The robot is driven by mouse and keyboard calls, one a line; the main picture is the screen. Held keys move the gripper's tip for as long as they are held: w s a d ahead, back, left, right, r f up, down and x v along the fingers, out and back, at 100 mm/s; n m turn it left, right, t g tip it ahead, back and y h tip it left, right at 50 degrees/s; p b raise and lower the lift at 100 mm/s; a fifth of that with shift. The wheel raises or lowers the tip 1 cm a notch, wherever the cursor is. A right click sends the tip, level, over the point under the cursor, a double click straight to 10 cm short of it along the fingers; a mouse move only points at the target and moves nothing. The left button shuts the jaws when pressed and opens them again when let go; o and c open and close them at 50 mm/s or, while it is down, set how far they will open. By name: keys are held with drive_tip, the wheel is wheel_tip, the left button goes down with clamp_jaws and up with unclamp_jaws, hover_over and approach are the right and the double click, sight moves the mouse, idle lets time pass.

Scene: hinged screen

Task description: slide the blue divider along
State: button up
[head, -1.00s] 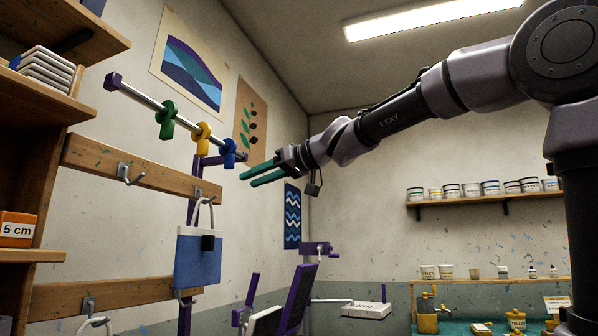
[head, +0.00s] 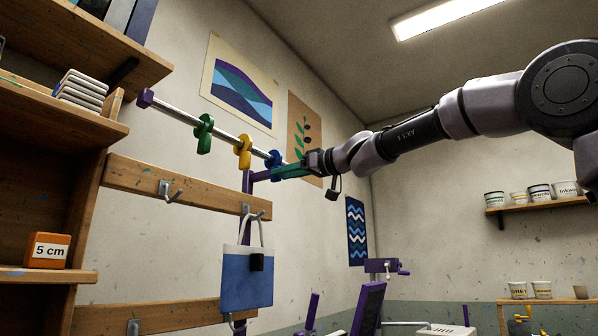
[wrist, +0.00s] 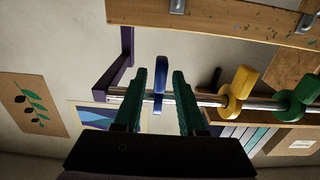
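The blue divider (head: 276,157) hangs on a metal rail (head: 224,131), near the rail's right end. In the wrist view the blue divider (wrist: 160,84) stands between the two green fingers of my gripper (wrist: 168,76). The fingers are apart, with a gap showing on both sides of the divider. In the head view my gripper (head: 276,172) reaches in from the right and covers the lower part of the divider. A yellow divider (head: 243,151) and a green divider (head: 204,134) hang farther left on the same rail.
A purple bracket (wrist: 115,78) carries the rail's end beside the blue divider. The rail is bare between the blue and yellow dividers. A blue and white bag (head: 247,280) hangs on a hook below. Wooden shelves (head: 100,118) stand at the left.

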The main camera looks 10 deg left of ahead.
drive_tip(key=shift+x, duration=0.8)
drive_tip(key=shift+s+d, duration=0.1)
drive_tip(key=shift+d, duration=0.05)
clamp_jaws()
drive_tip(key=shift+w+d+r, duration=0.1)
drive_tip(key=shift+w+d, duration=0.15)
drive_tip(key=shift+w, duration=0.35)
drive_tip(key=shift+w+d+f, duration=0.1)
drive_tip(key=shift+w+d, duration=0.2)
drive_tip(key=shift+w, duration=0.35)
drive_tip(key=shift+w+d+r, duration=0.1)
drive_tip(key=shift+w+d, duration=0.15)
drive_tip(key=shift+w, duration=0.35)
drive_tip(key=shift+o, duration=1.1)
unclamp_jaws()
drive_tip(key=shift+s, duration=0.1)
drive_tip(key=v, duration=1)
drive_tip(key=shift+s+d, duration=0.15)
drive_tip(key=shift+d, duration=0.2)
